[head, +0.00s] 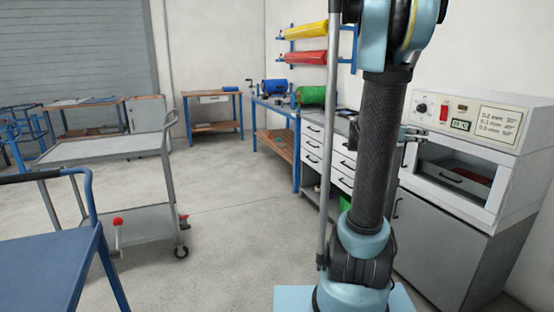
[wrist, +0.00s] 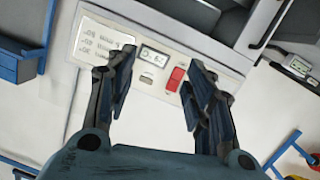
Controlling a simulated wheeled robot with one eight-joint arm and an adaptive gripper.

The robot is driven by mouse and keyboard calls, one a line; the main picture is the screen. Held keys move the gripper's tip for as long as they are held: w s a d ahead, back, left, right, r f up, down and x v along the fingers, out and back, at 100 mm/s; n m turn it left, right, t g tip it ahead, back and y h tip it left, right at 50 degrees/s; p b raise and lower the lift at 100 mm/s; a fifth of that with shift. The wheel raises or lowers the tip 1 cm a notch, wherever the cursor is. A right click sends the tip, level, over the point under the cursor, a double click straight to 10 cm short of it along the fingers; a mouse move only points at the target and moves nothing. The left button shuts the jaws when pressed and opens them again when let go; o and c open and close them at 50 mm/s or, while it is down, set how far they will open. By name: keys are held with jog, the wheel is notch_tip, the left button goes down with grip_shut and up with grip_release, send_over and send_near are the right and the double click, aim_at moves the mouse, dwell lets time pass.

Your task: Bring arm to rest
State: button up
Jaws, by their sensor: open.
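My gripper (wrist: 158,88) is open in the wrist view, its two dark fingers spread apart with nothing held between them. Behind the fingers is the control panel of a white oven-like machine, with a small display and a red switch. In the head view my arm rises upright in front of the camera and bends at the top edge. Part of the gripper (head: 412,133) shows to the right of my arm, in front of the machine; the rest is hidden behind the arm.
The white machine (head: 510,160) on a grey cabinet stands close at the right. Drawers (head: 313,150) and a blue-legged bench (head: 273,124) run along the back. A grey trolley (head: 95,150) and a blue cart (head: 45,245) stand left. The floor between is clear.

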jog(key=s+a+f+n+y, duration=0.4)
jog(key=s+a+f, duration=0.3)
jog(key=a, duration=0.4)
jog(key=s+a+f+n+g+y, duration=0.1)
jog(key=s+a+f+n+y, duration=0.3)
jog(key=s+a, duration=0.6)
jog(key=s+a+f+n+g+y, duration=0.1)
jog(key=s+a+f+n+y, duration=0.3)
jog(key=s+a+f+y, duration=0.3)
jog(key=s+a+f, duration=0.2)
jog(key=a+f, duration=0.1)
jog(key=a, duration=0.2)
jog(key=shift+f, duration=0.2)
